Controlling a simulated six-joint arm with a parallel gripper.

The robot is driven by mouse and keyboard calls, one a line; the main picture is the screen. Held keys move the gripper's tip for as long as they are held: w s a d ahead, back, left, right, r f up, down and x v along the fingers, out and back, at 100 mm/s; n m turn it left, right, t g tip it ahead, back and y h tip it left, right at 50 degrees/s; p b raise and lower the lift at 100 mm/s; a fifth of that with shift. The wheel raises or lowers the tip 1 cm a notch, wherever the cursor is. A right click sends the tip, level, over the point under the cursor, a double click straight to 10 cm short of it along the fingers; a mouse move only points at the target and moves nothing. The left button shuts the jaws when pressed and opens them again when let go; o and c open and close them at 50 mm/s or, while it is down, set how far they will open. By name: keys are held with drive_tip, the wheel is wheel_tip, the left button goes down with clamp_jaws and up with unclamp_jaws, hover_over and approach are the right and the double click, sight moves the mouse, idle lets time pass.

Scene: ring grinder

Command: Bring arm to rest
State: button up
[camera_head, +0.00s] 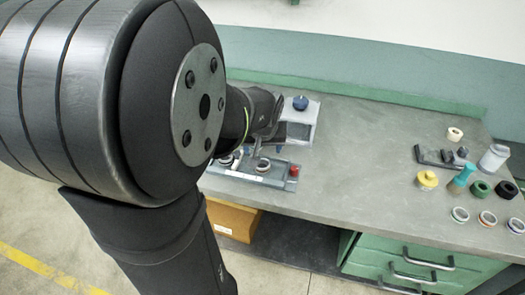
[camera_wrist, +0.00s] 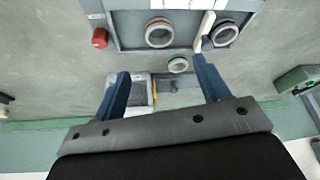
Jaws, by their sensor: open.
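My arm fills the left of the head view and reaches over the grey workbench (camera_head: 365,150). My gripper (camera_wrist: 160,72) is open, with its two blue fingers spread and nothing held between them in the wrist view. It points down over the bench beside a grey tray (camera_head: 247,178). The tray holds several rings, one of them a pale ring (camera_wrist: 159,33), and a red knob (camera_wrist: 100,38). A smaller ring (camera_wrist: 178,65) shows just beyond the fingertips. In the head view the arm partly hides the tray and the gripper.
A grey box with a blue knob (camera_head: 300,102) stands behind the tray. At the right are a yellow-topped piece (camera_head: 427,179), a teal bottle (camera_head: 462,177), a clear jar (camera_head: 493,158) and several rings. The middle of the bench is clear. Green drawers (camera_head: 400,255) are below.

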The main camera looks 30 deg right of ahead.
drive_tip(key=shift+s+r, duration=0.1)
drive_tip(key=shift+r, duration=0.1)
drive_tip(key=x, duration=1.2)
drive_tip(key=shift+f, duration=0.15)
drive_tip(key=shift+r, duration=0.25)
